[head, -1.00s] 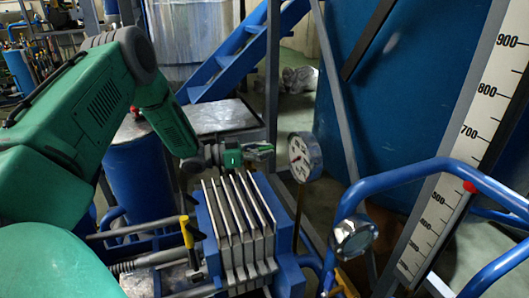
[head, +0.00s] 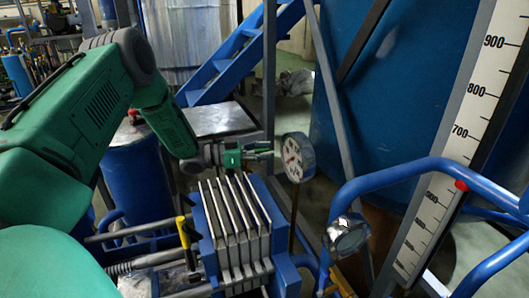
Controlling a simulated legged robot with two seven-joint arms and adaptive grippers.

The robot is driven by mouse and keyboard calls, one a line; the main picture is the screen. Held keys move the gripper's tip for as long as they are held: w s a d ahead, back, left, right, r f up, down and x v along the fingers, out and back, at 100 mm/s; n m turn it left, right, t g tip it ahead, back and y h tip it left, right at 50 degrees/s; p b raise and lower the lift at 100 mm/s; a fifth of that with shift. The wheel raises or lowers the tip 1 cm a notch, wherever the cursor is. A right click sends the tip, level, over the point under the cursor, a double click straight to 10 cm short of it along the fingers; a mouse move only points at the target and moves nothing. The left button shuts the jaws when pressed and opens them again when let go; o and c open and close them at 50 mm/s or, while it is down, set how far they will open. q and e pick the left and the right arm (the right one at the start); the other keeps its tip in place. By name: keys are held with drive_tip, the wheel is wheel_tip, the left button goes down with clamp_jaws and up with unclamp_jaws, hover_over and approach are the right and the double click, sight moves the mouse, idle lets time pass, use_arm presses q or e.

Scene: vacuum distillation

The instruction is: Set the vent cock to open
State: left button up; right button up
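My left gripper (head: 260,151), at the end of the green arm, points right with its fingers slightly apart and nothing seen between them. It is above the ribbed plate stack, just left of a round dial gauge (head: 297,158), with a small apparent gap. No part is clearly identifiable as the vent cock. A yellow-and-black handle (head: 183,232) stands upright left of the plates, and a yellow piece (head: 341,283) shows partly at the bottom, below a round metal-rimmed gauge (head: 348,236). My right gripper is not in view.
The plate stack (head: 236,222) in its blue frame is below my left gripper. A blue tube rail (head: 400,174) and a white scale with a red marker (head: 470,125) are at right. A large blue tank (head: 380,90) and grey posts stand behind.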

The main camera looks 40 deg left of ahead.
use_arm(q)
drive_tip(key=shift+s+a+f, duration=0.15)
drive_tip(key=shift+a, duration=0.15)
drive_tip(key=v, duration=1.1)
drive_tip(key=shift+s, duration=0.2)
